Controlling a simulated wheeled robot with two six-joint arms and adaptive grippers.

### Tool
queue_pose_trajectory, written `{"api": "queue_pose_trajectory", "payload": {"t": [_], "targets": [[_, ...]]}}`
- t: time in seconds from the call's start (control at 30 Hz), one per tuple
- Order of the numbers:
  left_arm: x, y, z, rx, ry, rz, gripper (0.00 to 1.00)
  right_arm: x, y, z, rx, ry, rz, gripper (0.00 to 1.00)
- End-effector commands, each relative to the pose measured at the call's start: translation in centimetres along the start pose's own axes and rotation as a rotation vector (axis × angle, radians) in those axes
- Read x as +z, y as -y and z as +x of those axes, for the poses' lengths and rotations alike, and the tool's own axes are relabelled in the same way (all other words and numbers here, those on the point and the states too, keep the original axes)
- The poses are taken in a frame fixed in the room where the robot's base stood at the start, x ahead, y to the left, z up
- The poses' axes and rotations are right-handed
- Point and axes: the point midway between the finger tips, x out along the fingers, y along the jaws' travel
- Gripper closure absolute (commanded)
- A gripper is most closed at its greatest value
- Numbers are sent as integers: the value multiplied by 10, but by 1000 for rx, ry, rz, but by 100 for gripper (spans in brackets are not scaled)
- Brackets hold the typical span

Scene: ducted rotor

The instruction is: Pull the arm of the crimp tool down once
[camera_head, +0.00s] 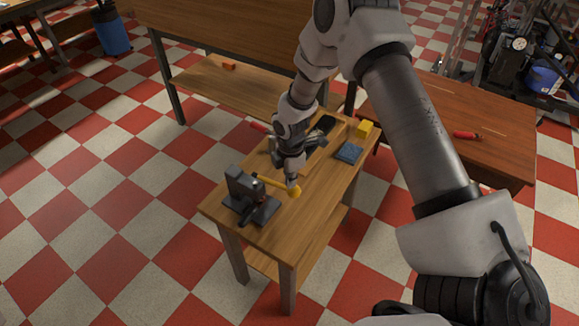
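The crimp tool (240,187) is a dark grey press with a flat base. It stands at the near left end of a small wooden table. My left gripper is not in view.
The small table (300,222) also bears a yellow block (364,128), a blue cloth-like square (349,152) and a dark flat item (325,123). A brown table (455,112) with a red-handled tool (467,134) stands at right. The checkered floor at left is clear.

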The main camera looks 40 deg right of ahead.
Motion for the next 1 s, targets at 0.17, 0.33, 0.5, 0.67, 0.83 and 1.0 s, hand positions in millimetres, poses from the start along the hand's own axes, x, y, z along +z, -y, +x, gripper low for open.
{"api": "queue_pose_trajectory", "payload": {"t": [0.17,0.33,0.5,0.67,0.83,1.0], "targets": [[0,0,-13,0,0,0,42,-2,-3,-18,1,0,0,100],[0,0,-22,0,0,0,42,-3,-5,-32,0,1,-1,100],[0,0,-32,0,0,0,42,-4,-7,-46,0,0,0,100],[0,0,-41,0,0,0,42,-5,-9,-59,-1,0,0,100],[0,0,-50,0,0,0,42,-7,-12,-73,0,0,0,100],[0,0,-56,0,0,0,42,-8,-14,-82,0,0,0,100]]}}
